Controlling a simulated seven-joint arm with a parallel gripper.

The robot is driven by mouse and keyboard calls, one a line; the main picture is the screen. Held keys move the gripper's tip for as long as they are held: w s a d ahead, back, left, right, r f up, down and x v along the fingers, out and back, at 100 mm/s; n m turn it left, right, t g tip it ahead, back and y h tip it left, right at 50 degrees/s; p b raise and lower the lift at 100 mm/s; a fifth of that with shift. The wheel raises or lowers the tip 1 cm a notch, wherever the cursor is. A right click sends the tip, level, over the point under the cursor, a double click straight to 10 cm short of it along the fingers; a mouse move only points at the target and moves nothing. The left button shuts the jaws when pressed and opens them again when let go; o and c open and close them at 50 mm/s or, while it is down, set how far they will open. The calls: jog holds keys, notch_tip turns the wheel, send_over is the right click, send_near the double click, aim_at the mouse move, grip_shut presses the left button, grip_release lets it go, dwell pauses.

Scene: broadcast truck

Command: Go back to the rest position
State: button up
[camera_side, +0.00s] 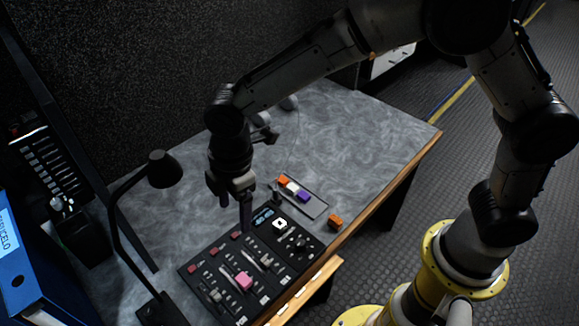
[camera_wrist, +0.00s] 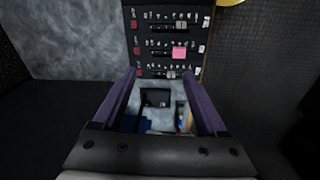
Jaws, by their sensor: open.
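My gripper (camera_side: 235,212) hangs fingers-down over the back edge of the black control console (camera_side: 190,268). One finger comes down close to the console's back edge; I cannot tell whether it touches. In the wrist view my gripper (camera_wrist: 159,78) shows two purple fingers apart with nothing held between them. The console also shows in the wrist view (camera_wrist: 147,51), beyond the fingertips.
A grey tray (camera_side: 316,208) holds an orange, a white and a purple block. Another orange block (camera_side: 335,221) lies beside it near the table's wooden edge. A black desk lamp (camera_side: 163,170) stands left of my gripper. A blue binder (camera_side: 35,262) is far left. The grey tabletop (camera_side: 350,130) is mostly clear behind.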

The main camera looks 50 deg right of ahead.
jog(key=s+d+r+m+t, duration=0.2)
jog(key=d+r+m, duration=0.1)
jog(key=d+r, duration=0.6)
jog(key=s+d+r+m+t, duration=0.2)
jog(key=d+r+m, duration=0.2)
jog(key=d+r, duration=0.5)
jog(key=s+d+r+m+t, duration=0.1)
jog(key=s+d+m, duration=0.4)
jog(key=s+d, duration=0.3)
jog(key=s+f+m, duration=0.5)
jog(key=s, duration=0.3)
jog(key=shift+s+d+h, duration=0.25)
jog(key=shift+d+h, duration=0.05)
jog(key=shift+d, duration=0.05)
